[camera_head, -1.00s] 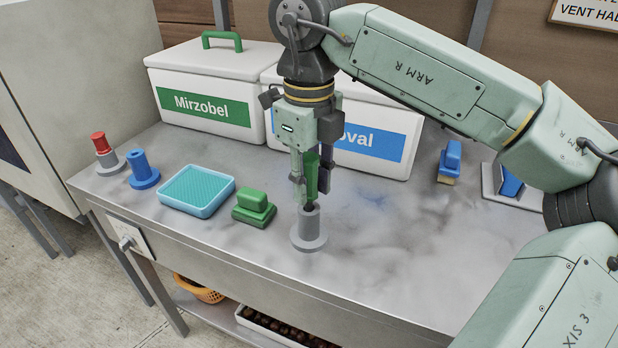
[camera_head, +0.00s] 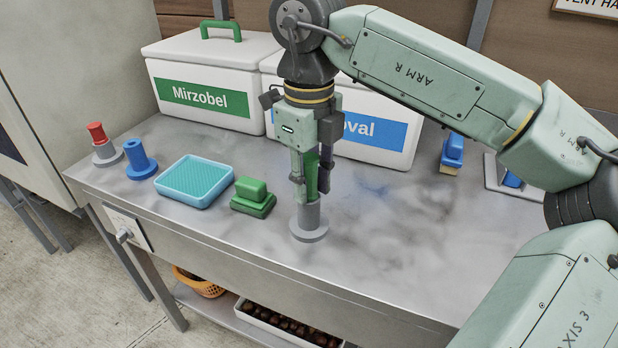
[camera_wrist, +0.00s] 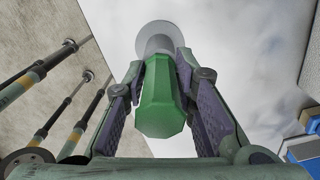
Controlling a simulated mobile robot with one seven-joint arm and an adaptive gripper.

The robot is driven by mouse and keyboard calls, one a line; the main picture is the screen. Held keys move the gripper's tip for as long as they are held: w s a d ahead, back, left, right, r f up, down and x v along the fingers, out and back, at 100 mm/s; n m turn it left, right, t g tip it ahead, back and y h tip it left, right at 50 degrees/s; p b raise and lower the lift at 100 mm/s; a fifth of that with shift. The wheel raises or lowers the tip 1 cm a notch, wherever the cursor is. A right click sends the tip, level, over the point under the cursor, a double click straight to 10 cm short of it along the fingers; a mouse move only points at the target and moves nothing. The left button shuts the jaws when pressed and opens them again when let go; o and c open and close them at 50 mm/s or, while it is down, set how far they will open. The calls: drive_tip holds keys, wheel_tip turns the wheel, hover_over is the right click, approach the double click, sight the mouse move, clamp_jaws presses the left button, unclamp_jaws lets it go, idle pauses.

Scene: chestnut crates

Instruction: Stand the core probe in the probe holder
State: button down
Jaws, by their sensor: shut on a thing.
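The core probe, with a green faceted handle (camera_head: 311,176), is upright between the fingers of my gripper (camera_head: 311,188). My gripper is shut on the handle. The grey probe holder (camera_head: 309,228), a short tube on a round base, stands on the bench directly below. The handle's lower end is at the top of the holder's tube, with the thin part of the probe hidden, seemingly inside the tube. In the wrist view the handle (camera_wrist: 160,98) lies between both fingers, lined up with the holder (camera_wrist: 156,38).
Left of the holder are a green block-shaped thing (camera_head: 252,197), a light-blue tray (camera_head: 166,184), a blue stand (camera_head: 139,162) and a red-topped grey stand (camera_head: 104,152). White boxes (camera_head: 206,60) stand behind. A blue brush (camera_head: 451,150) is at right.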

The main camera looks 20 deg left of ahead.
drive_tip(key=c, duration=1.2)
unclamp_jaws()
drive_tip(key=shift+c, duration=0.2)
wheel_tip(320, 180, up, 12)
drive_tip(key=shift+f, duration=0.1)
